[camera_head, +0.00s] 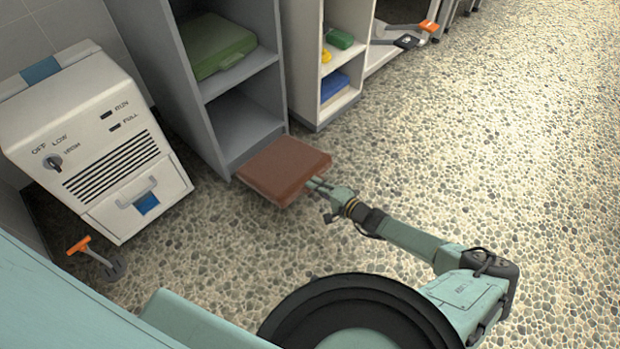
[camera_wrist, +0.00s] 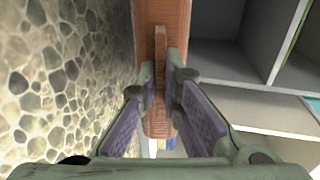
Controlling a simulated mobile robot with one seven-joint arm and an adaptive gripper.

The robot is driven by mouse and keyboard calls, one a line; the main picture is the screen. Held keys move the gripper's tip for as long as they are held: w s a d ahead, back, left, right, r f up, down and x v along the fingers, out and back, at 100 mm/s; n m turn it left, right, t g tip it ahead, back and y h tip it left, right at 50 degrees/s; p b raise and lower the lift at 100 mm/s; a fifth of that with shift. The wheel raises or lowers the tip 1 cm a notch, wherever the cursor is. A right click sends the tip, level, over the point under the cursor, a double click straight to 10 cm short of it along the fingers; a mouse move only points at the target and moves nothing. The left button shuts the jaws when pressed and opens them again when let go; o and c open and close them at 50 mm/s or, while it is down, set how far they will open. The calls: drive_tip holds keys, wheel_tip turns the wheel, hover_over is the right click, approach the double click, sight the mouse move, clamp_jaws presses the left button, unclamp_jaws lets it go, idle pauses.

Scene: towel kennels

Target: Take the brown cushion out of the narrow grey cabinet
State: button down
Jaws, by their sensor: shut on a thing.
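The brown cushion (camera_head: 284,169) is a flat, square pad just in front of the narrow grey cabinet (camera_head: 219,125), beside the cabinet's lower opening. Whether its far edge is still inside the opening I cannot tell. My gripper (camera_head: 318,187) is shut on the cushion's near right edge. In the wrist view the brown cushion (camera_wrist: 161,28) lies between the two fingers of my gripper (camera_wrist: 160,80), with part of it running away beyond them. The cabinet's lower compartment looks empty where it shows.
A green case (camera_head: 218,47) lies on the cabinet's upper shelf. A white shelf unit (camera_head: 330,75) with a blue item (camera_head: 333,86) stands to the right. A white machine (camera_head: 100,140) stands left, with an orange-handled tool (camera_head: 95,256) on the floor. The pebbled floor at right is clear.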

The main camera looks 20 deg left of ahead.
drive_tip(key=d+r+p, duration=0.2)
drive_tip(key=r, duration=0.1)
drive_tip(key=shift+s, duration=0.2)
wheel_tip(320, 180, up, 26)
drive_tip(key=d+p, duration=0.1)
drive_tip(key=p, duration=2.2)
drive_tip(key=shift+s+d+p, duration=0.35)
